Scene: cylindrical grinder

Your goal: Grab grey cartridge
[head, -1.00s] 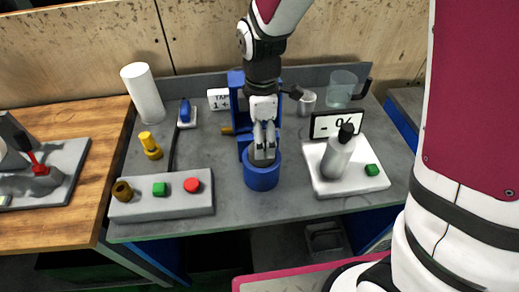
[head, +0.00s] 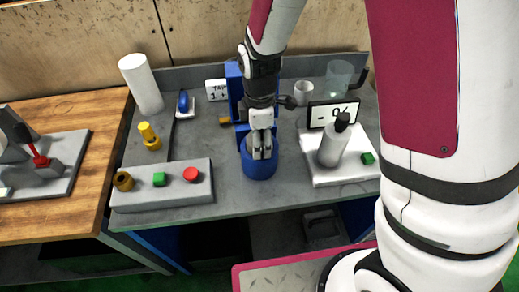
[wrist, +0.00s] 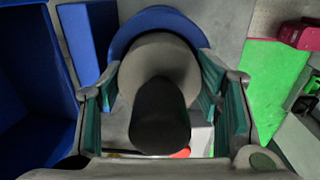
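A grey cartridge (wrist: 160,66) with a dark, rounded end toward the camera stands in a round blue holder (head: 259,168) on the grey bench. The holder's blue rim also shows behind the cartridge in the wrist view (wrist: 160,18). My gripper (head: 259,150) points down into the holder. In the wrist view its teal-padded fingers (wrist: 158,85) are on either side of the cartridge, with the tips close against its sides. I cannot tell whether they press on it. In the head view the fingers and holder mostly hide the cartridge.
A grey bottle with a black cap (head: 334,143) stands on a white scale (head: 328,175) to the right. A blue upright (head: 234,90) rises behind the holder. A button box (head: 140,196) and yellow part (head: 149,137) are to the left. Cups (head: 303,92) stand behind.

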